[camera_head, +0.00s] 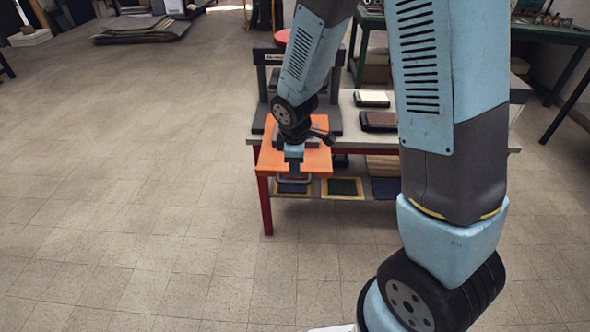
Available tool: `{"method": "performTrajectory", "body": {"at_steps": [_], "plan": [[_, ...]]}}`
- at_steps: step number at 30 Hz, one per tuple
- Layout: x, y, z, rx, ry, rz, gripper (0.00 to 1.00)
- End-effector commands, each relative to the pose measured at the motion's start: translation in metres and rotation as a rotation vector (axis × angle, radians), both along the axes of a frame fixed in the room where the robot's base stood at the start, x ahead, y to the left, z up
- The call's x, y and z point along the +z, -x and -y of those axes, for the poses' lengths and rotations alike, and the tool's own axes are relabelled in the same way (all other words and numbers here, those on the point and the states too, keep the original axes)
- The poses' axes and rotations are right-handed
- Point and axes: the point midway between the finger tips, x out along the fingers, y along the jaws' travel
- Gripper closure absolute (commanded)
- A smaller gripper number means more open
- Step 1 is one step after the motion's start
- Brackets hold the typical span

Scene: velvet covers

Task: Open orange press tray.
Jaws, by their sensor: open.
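The orange press tray (317,163) is a flat orange plate at the front of a dark press (262,90) on the left end of a workbench. The tray sticks out past the bench's front edge. A grey handle (305,182) shows at its front. My gripper (294,168) is over the front part of the tray, pointing down near the handle. Its jaws are open; the small view does not show whether they touch the handle. My arm hides part of the press and the tray's back.
The workbench (350,129) has a grey top and red legs. Dark pads (378,121) lie on it, right of the press. Several coloured sheets (341,187) lie on the lower shelf. The tiled floor (130,200) to the left and front is clear.

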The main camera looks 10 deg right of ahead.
Motion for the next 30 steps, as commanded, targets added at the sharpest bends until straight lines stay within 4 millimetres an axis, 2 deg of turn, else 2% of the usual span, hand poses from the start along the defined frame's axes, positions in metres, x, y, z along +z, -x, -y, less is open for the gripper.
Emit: {"method": "performTrajectory", "body": {"at_steps": [6, 12, 19, 30], "plan": [[0.030, 0.005, -0.001, -0.002, -0.002, 0.002, 0.60], [0.048, 0.009, -0.002, -0.002, -0.001, 0.001, 0.60], [0.053, 0.010, -0.002, -0.001, 0.000, -0.001, 0.60], [0.050, 0.010, -0.002, -0.001, 0.000, -0.001, 0.60]]}}
